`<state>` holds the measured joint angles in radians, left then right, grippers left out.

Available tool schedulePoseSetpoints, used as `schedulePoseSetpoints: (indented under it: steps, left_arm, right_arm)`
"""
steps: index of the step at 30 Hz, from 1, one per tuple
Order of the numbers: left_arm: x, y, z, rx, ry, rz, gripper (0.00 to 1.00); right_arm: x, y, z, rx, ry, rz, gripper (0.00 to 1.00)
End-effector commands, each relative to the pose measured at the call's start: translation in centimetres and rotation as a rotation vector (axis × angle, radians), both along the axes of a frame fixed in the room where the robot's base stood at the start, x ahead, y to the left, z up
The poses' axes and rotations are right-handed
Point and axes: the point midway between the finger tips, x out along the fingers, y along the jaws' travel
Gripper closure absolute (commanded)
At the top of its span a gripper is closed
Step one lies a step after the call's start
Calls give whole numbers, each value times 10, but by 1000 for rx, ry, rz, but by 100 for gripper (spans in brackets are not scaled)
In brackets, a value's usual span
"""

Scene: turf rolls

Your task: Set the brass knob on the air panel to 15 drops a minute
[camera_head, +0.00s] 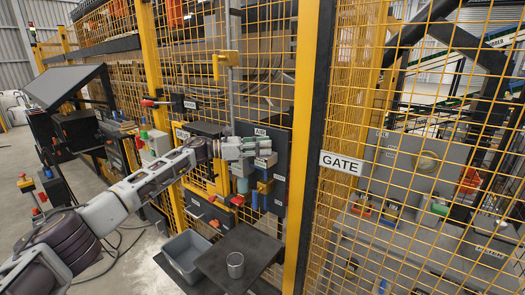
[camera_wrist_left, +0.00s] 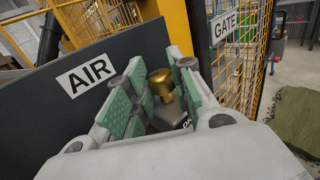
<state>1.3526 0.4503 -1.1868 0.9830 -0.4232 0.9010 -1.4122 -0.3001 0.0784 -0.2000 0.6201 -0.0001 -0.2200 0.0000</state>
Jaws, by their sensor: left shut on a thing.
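The brass knob (camera_wrist_left: 160,82) sits on a grey fitting on the dark air panel (camera_wrist_left: 110,50), below and right of the white AIR sign (camera_wrist_left: 86,74). My left gripper (camera_wrist_left: 150,95) has its green-padded fingers on either side of the knob and is shut on it. The contact between pads and knob is partly hidden. In the head view my left gripper (camera_head: 262,148) reaches across to the air panel (camera_head: 282,160) and hides the knob. No drop rate can be read. My right gripper is not in view.
Blue and green parts (camera_head: 254,188) hang on the panel below my gripper. A clear cup (camera_head: 235,264) stands on a dark shelf (camera_head: 255,242), beside a grey bin (camera_head: 170,251). The yellow mesh fence and GATE sign (camera_head: 341,162) stand close on the right.

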Motion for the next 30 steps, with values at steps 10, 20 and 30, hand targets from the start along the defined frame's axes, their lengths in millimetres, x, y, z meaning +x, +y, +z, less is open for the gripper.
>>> schedulePoseSetpoints:
  steps: [10,20,30]
  left_arm:
    - [0,0,1,0,0,-8,100]
    - [0,0,1,0,0,-8,56]
    - [0,0,0,0,0,-8,54]
  right_arm:
    - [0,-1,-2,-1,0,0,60]
    - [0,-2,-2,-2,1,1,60]
    - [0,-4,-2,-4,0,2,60]
